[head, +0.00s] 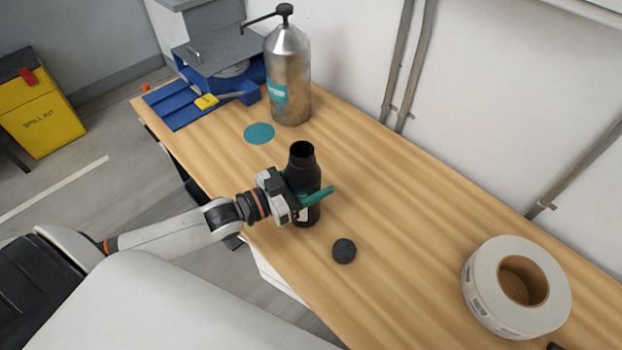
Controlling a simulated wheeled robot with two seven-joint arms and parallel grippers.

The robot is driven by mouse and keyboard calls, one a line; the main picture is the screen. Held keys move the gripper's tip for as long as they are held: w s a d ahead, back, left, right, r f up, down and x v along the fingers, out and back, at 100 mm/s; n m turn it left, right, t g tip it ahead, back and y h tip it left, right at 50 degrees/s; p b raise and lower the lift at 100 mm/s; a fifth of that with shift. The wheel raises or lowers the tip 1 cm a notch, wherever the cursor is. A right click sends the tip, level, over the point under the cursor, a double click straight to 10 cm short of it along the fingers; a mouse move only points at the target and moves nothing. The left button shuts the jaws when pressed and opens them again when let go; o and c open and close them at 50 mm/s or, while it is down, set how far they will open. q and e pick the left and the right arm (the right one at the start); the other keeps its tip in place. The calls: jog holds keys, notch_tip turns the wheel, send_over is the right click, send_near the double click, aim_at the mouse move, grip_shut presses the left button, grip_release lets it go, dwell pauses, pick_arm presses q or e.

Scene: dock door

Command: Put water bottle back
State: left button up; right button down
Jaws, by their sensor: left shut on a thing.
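The black water bottle (304,164) stands upright at the middle of the wooden table, its top open and dark inside. My left gripper (311,196) reaches in from the left and is shut around the bottle's body, with teal fingers on it. I cannot tell whether the bottle's base touches the table. A round black disc, perhaps the bottle's cap (344,251), lies on the table to the right of and nearer than the bottle. A teal round spot (259,133) lies flat on the table, beyond the bottle to the left. My right gripper is not in view.
A metal pump dispenser (289,75) stands at the back of the wooden table (395,205). A blue device (215,60) with a grey plate sits beside it. A white tape roll (517,287) lies at the right. A yellow spill kit bin (42,115) stands on the floor at left.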

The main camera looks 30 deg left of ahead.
pick_arm(q)
jog(key=o, duration=1.1)
jog(key=shift+f, duration=0.1)
jog(key=shift+o, duration=0.2)
jog(key=v, duration=1.2)
jog(key=shift+p, duration=0.3)
